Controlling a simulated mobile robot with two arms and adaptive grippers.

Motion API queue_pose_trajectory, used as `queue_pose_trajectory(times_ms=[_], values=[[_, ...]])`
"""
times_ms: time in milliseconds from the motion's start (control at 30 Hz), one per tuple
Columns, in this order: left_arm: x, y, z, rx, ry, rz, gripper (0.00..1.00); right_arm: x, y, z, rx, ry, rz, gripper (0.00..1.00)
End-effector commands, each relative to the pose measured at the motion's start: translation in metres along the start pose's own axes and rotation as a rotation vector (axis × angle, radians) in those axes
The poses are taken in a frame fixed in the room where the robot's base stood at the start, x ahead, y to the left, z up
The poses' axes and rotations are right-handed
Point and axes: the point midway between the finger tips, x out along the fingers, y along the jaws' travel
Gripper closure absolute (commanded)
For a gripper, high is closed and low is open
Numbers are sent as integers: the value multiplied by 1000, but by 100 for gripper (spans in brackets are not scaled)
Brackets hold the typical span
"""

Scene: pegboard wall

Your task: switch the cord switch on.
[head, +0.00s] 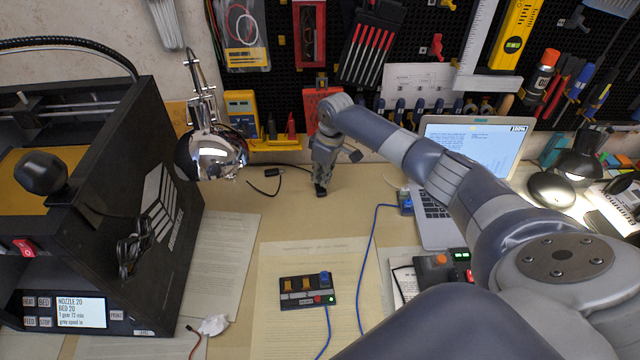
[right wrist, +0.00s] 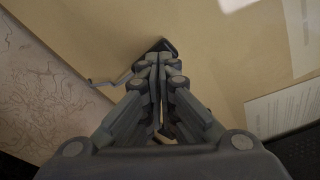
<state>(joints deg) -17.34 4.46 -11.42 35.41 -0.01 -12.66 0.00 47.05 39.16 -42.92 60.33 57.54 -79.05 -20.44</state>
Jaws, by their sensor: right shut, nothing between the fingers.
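The chrome lamp (head: 212,157) shows no visible glow. My left gripper is not in view.
A 3D printer (head: 150,240) fills the left. A pegboard with tools stands behind. A laptop (head: 440,205) is partly hidden by my right arm. A small control box (head: 306,291) with a blue cable lies on papers in front.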

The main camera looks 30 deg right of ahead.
Motion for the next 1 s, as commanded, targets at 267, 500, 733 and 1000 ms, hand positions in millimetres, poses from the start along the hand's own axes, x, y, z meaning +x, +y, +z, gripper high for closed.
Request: queue_pose_trajectory(times_ms=[267,500,733,1000], values=[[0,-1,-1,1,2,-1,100,0,0,0,0,0,0,100],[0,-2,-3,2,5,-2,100,0,0,0,0,0,0,100],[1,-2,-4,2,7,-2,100,2,0,0,0,0,0,100],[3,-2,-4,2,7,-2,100,6,0,1,0,0,0,100]])
